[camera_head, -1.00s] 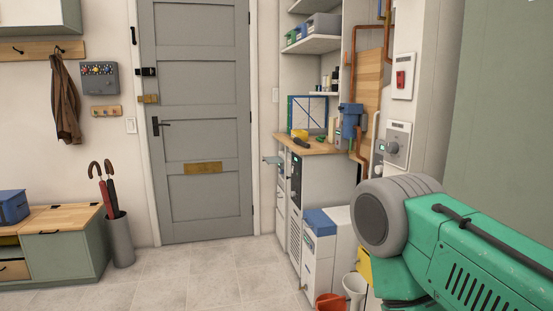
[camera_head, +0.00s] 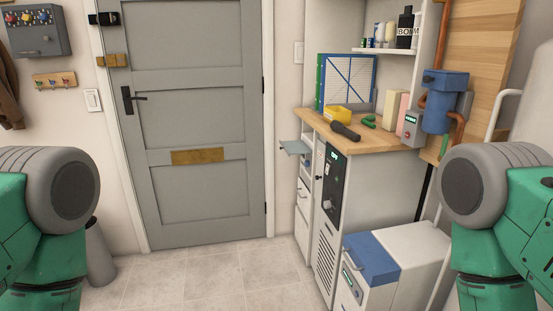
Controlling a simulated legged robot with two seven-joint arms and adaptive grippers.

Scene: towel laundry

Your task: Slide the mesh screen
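A blue-framed panel (camera_head: 348,82) with thin crossing lines stands upright at the back of the wooden counter; it looks like the mesh screen, but its mesh is too fine to make out. A green edge runs along its left side. A yellow box in front hides part of its lower edge. My two green arms show at the left and right edges of the view, well apart from the panel. Both grippers are out of view.
A white cabinet with a blue top (camera_head: 371,260) stands below. A grey door (camera_head: 192,110) is shut; the tiled floor before it is clear.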

